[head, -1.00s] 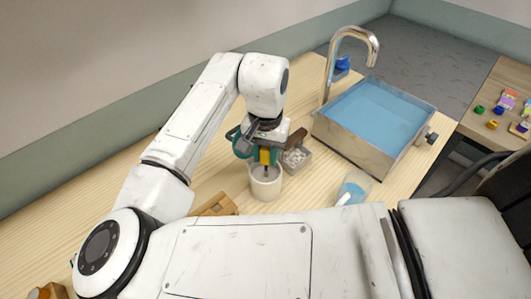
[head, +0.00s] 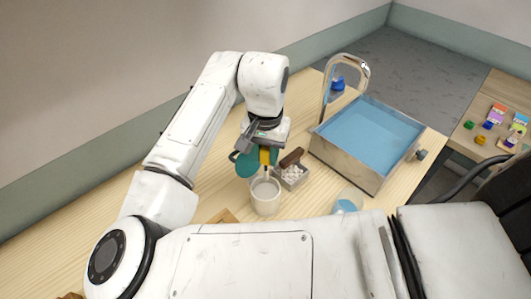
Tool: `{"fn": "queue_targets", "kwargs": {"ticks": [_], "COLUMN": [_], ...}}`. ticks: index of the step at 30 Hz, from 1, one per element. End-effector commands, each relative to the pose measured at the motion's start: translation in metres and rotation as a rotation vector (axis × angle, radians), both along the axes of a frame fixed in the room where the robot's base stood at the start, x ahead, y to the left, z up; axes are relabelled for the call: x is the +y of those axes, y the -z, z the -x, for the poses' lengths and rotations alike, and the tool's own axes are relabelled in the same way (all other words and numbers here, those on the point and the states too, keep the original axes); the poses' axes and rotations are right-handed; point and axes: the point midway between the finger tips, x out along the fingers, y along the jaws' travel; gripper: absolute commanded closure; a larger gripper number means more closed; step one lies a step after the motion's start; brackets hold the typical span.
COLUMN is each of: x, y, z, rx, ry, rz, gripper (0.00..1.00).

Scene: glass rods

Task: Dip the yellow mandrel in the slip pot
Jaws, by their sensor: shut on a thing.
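The yellow mandrel (head: 265,156) is held in my gripper (head: 263,147), which is shut on its yellow part and points down. The white slip pot (head: 265,199) stands on the wooden table just below it in the picture. The mandrel's thin lower end shows faintly near the pot's far rim. I cannot tell whether its tip is inside the pot or above it.
A teal mug (head: 246,165) stands close behind my gripper. A small tray of white pieces (head: 291,176) with a brown block is right of the pot.

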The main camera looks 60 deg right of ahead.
Motion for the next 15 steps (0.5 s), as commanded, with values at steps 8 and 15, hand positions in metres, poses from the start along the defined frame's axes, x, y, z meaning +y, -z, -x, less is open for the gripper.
{"fn": "queue_targets", "kwargs": {"ticks": [8,15], "x": [0.0,0.0], "y": [0.0011,-0.0033], "z": [0.0,0.0], "rx": [0.0,0.0], "ry": [0.0,0.0], "rz": [0.0,0.0], "gripper": [0.98,0.98]}}
